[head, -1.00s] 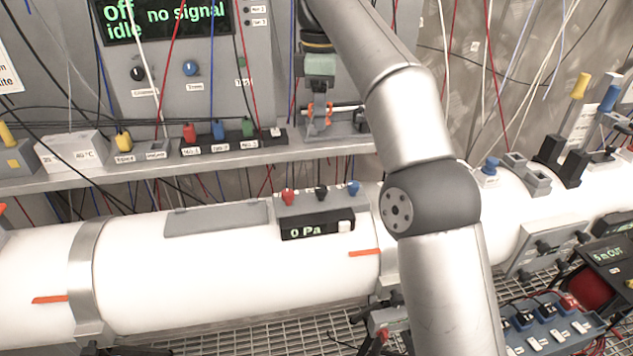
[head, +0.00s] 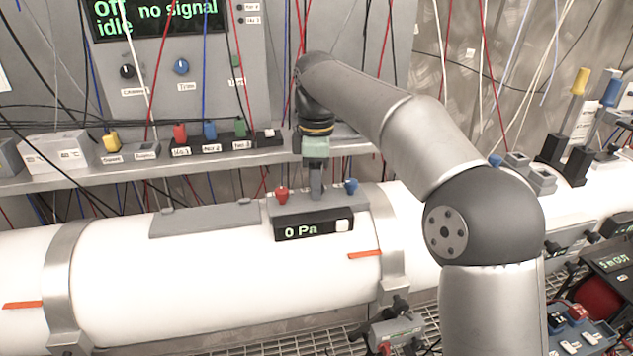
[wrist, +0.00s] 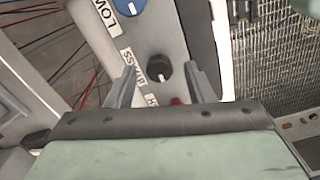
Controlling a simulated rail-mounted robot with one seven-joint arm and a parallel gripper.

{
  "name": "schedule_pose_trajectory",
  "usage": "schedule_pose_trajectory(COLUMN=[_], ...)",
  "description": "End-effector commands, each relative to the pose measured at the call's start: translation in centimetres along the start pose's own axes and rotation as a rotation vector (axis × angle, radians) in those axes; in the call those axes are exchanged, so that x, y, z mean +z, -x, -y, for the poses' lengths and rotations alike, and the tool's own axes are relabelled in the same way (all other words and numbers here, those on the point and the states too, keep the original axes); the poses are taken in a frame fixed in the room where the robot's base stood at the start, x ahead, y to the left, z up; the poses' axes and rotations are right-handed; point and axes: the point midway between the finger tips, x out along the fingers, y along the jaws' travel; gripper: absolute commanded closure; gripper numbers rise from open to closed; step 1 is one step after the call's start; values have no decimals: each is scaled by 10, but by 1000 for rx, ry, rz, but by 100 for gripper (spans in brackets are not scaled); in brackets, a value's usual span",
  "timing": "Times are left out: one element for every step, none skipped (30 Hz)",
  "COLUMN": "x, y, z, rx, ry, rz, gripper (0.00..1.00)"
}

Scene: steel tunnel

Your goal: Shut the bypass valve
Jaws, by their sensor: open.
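The bypass valve is a black knob (wrist: 159,70) with a white line on it, beside a label reading BYPASS in the wrist view. It sits on a grey block (head: 330,203) on top of the white pipe (head: 210,285). My gripper (head: 316,192) points down over this block in the head view and hides the black knob there. In the wrist view my gripper (wrist: 160,72) is open, with one finger on each side of the knob. I cannot tell how far above the knob the fingertips are.
A blue knob (head: 351,187) labelled LOW and a red knob (head: 281,195) flank the bypass knob closely. A shelf (head: 100,178) with coloured plugs runs behind; cables hang around my arm.

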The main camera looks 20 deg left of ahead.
Motion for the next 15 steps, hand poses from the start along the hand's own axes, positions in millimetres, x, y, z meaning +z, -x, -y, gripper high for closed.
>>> schedule_pose_trajectory(x=[0, 0, 0, 0, 0, 0, 0, 0, 0, 0, 0, 0, 0, 0, 0], y=[-2, -3, -4, -4, -4, -4, -4, -4, -4, -4, -4, -4, -4, -4, -4], z=[0, 0, 0, 0, 0, 0, 0, 0, 0, 0, 0, 0, 0, 0, 0], rx=[-1, 0, 0, 1, 1, 1, 1, 1, 1, 1, 0, 0, 0, 0, 0], ry=[0, 0, 0, 0, 0, 0, 0, 0, 0, 0, 0, -1, -1, 0, 0], rz=[0, 0, 0, 0, 0, 0, 0, 0, 0, 0, 0, 0, 0, 0, 0], gripper=[52, 52, 52, 52, 52, 52, 52, 52, 52, 55, 63, 74, 82, 91, 97])
